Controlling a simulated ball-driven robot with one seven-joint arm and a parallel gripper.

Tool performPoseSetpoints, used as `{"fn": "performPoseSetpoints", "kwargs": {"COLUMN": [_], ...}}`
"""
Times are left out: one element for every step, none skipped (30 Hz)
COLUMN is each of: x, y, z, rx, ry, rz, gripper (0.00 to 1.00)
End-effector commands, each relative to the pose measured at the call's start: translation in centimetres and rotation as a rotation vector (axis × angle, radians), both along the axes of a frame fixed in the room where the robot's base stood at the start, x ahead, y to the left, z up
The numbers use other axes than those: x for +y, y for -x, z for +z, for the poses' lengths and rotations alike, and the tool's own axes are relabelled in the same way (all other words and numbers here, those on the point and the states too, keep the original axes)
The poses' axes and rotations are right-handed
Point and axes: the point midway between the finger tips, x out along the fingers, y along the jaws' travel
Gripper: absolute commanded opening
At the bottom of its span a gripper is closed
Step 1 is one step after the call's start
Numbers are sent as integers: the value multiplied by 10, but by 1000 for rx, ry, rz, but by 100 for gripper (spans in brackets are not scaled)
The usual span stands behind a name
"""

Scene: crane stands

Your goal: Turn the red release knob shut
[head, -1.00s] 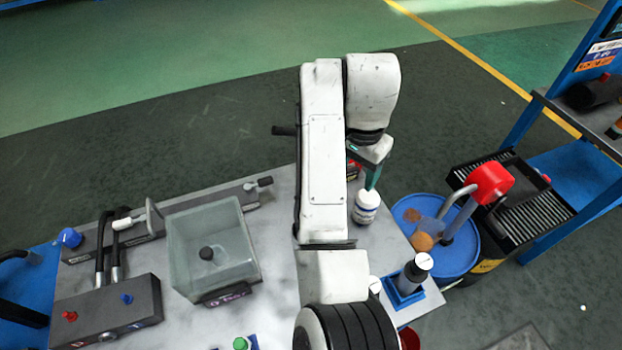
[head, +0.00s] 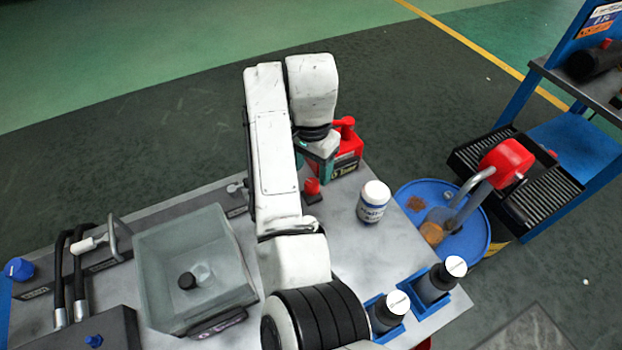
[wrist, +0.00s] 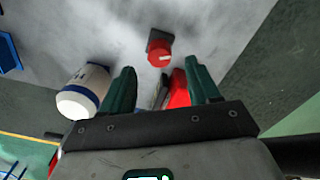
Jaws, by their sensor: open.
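The red release knob (head: 312,187) stands on a small dark base on the grey bench top, just below and beside my gripper in the head view. In the wrist view the knob (wrist: 160,58) shows a pale line on its face and lies beyond the fingertips, near the middle between them. My gripper (wrist: 160,80) has its two green fingers spread apart with nothing held between them. In the head view my gripper (head: 318,160) is partly hidden by my own wrist. I see no contact between the fingers and the knob.
A red canister (head: 346,158) stands close behind the gripper. A white bottle (head: 373,202) stands to the right. A clear bin (head: 195,265) is at left. Dark bottles in blue holders (head: 437,284) stand at the front right. A blue drum (head: 470,225) is beyond the bench.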

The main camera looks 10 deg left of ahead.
Motion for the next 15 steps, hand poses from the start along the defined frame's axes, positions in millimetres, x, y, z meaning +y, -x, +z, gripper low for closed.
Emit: {"fn": "performPoseSetpoints", "kwargs": {"x": [0,0,0,0,0,0,0,0,0,0,0,0,0,0,0], "y": [1,1,1,1,1,0,0,0,0,0,0,0,0,0,0], "z": [-10,-15,-22,-26,-30,-36,-39,-42,-45,-48,-49,-51,-52,-53,-53], "rx": [3,3,3,2,3,1,1,1,1,1,1,1,1,1,0], "ry": [1,2,1,1,1,0,0,0,0,0,0,0,0,0,-1], "rz": [0,1,1,0,0,0,0,0,0,-1,-1,-1,-1,-1,-1], "gripper": [61,61,61,61,61,61,61,61,61,61,61,61,61,61,61]}}
